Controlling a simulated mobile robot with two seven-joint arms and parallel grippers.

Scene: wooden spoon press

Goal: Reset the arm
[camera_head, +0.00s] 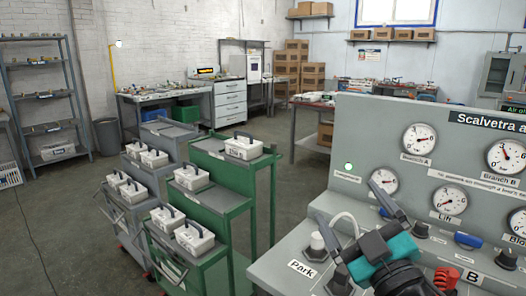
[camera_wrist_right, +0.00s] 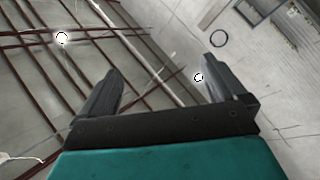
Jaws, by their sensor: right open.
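My right gripper (camera_head: 350,205) is at the lower right of the head view, in front of the grey gauge panel (camera_head: 365,115). Its teal and black body shows, with two grey fingers spread apart and nothing between them. In the right wrist view the open fingers (camera_wrist_right: 165,70) point toward the ceiling beams (camera_wrist_right: 45,50) and a pale wall. The gripper and arm cover part of the console. My left gripper is not in view.
The console carries gauges such as Lift (camera_head: 449,199), a Park label (camera_head: 302,268) beside a dark knob, and a red knob (camera_head: 446,278). Green (camera_head: 205,200) and grey (camera_head: 172,131) carts with white boxes stand at centre left. Open floor (camera_head: 70,205) lies left of them.

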